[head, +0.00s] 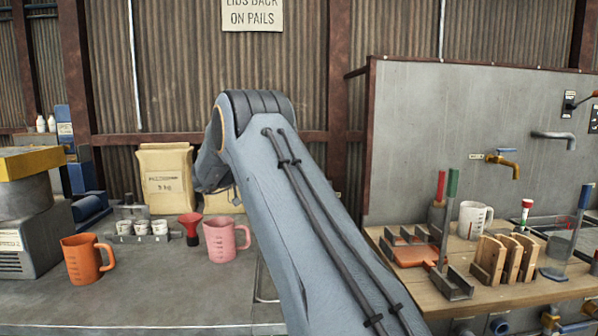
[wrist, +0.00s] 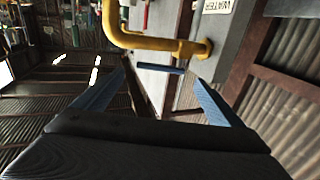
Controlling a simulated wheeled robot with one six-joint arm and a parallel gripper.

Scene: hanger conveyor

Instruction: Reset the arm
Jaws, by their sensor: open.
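My arm (head: 290,180) rises through the middle of the head view and bends over at its top, in front of the corrugated wall. My gripper is hidden behind it there. In the wrist view my gripper (wrist: 160,76) is open, its two blue fingers spread wide with nothing held between them. The wrist view is turned on its side. A yellow pipe (wrist: 150,40) and a grey box with a WATER label (wrist: 218,6) show beyond the fingers, apart from them.
On the left counter stand an orange jug (head: 87,259), a pink jug (head: 222,240), a red funnel (head: 190,228) and a paper sack (head: 167,178). On the right, a wooden board (head: 480,296) carries racks, brushes and a white mug (head: 474,220). Taps (head: 502,160) project from the grey panel (head: 440,130).

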